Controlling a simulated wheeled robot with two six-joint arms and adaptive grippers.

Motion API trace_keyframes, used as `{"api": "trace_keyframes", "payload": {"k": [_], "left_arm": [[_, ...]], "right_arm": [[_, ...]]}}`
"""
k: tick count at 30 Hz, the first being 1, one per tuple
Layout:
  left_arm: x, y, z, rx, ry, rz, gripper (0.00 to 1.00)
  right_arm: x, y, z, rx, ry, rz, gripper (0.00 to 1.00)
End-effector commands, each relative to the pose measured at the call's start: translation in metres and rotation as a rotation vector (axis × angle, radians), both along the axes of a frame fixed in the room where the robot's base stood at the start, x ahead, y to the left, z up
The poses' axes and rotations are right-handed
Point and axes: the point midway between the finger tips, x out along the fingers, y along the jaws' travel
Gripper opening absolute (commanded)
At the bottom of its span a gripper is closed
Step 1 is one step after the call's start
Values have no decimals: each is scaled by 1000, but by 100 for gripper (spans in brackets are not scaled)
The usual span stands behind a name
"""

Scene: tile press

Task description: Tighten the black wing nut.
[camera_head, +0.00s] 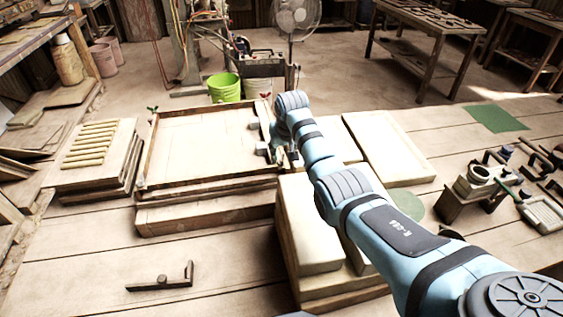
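The wooden press frame (205,185) lies on a stack of boards left of centre. My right arm reaches in from the lower right, and its gripper (259,138) is at the frame's right side. Its two grey fingertips look spread apart, with no held thing visible between them. I cannot make out a black wing nut; the gripper and wrist cover part of that side. Small fittings show at the frame's far left corner (152,109) and far right corner (266,97), the latter reddish. My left gripper is not in view.
Pale blocks (308,235) stand under my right forearm. A stack of boards with thin rods (92,145) is left of the frame. A wooden tool (160,282) lies in front. Metal devices (480,178) stand at the right. A green bucket (224,88) is behind.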

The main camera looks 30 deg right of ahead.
Motion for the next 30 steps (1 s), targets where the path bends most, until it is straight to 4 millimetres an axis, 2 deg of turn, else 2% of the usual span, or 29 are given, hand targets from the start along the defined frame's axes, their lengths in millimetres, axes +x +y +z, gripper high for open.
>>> {"api": "trace_keyframes", "payload": {"k": [1,6,18,20,25,30], "left_arm": [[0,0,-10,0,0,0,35],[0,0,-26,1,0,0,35],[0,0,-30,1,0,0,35],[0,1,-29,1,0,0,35],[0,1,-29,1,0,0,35],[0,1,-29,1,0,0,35]], "right_arm": [[3,-1,-15,0,2,0,35],[13,-3,-36,1,0,1,35],[16,-4,-41,0,-2,2,35],[16,-4,-41,0,-1,2,27],[16,-4,-41,-1,-1,2,0],[16,-4,-41,0,-1,2,0]]}}
